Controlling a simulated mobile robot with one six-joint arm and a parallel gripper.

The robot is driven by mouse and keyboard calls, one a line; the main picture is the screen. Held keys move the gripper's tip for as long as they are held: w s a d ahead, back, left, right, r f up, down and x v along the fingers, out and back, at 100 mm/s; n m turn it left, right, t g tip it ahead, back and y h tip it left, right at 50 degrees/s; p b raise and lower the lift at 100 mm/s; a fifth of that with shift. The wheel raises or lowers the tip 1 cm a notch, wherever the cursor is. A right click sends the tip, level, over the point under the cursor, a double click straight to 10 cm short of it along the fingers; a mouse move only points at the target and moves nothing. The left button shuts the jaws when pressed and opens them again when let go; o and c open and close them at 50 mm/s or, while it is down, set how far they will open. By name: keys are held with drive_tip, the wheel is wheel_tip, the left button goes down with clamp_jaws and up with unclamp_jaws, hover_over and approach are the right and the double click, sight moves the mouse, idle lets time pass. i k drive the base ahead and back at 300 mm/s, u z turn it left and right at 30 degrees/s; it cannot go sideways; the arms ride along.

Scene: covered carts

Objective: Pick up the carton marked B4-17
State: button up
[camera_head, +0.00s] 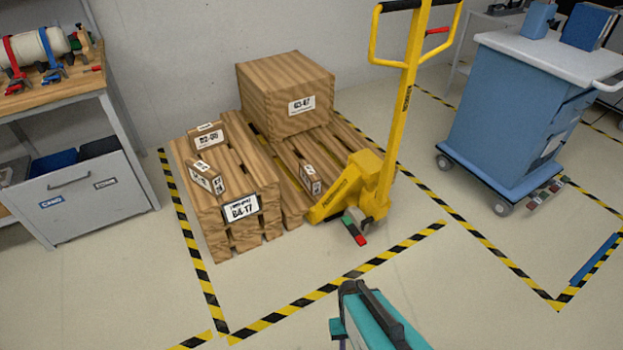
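A large white label reading B4-17 (240,207) is on the front end of the left wooden pallet stack (215,222); I cannot tell whether it belongs to a carton or to the pallet. A small wood-textured carton (206,179) sits on the stack just behind it, its marking too small to read. Another carton (209,138) behind that has a label that looks like B2-08 or similar. My gripper (362,288), teal with dark parts, is at the bottom of the view, in front of the pallets and apart from them. Its fingers are not clear.
A large box (286,96) and a small carton (310,178) are on the right pallet. A yellow pallet jack (375,180) stands at its right side. A workbench (75,150) is at left, a blue cart (515,110) at right.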

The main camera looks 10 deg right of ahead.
sight(310, 178)
drive_tip(key=u, duration=0.05)
drive_tip(key=i, duration=0.95)
drive_tip(key=z, duration=0.3)
drive_tip(key=k, duration=0.2)
drive_tip(key=u, duration=2.95)
